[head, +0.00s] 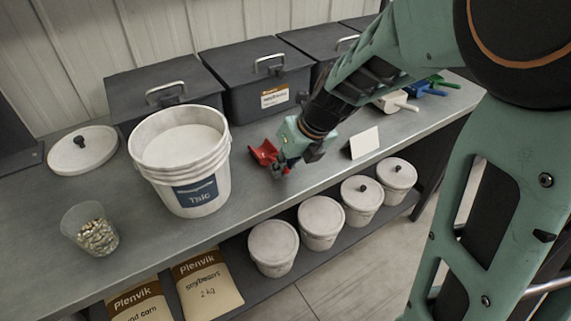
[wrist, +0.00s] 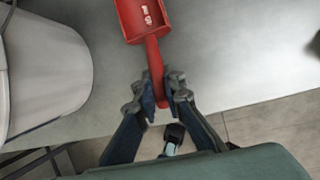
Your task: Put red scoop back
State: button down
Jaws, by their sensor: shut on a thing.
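The red scoop (head: 264,153) is in my gripper just right of the white bucket, over the grey counter. In the wrist view the red scoop (wrist: 144,18) points away from me, with a few pale bits in its bowl. My gripper (head: 284,168) is shut on the scoop's handle; the fingers also show in the wrist view (wrist: 158,92) on both sides of it. I cannot tell whether the scoop touches the counter. A white, a blue and a green scoop (head: 397,102) lie at the right part of the counter, partly behind my arm.
A white bucket (head: 181,190) of pale powder stands close left of the gripper. A clear cup of seeds (head: 95,236) and a round lid (head: 82,150) are further left. Dark lidded bins (head: 262,78) line the back. A small blank white card (head: 364,142) stands right of the gripper.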

jog(key=c, duration=2)
grip_release()
jog(key=shift+r+p, duration=0.45)
jog(key=shift+r, duration=0.05)
jog(key=shift+p+v, duration=5.25)
jog(key=shift+v, duration=0.4)
jog(key=shift+d, duration=0.2)
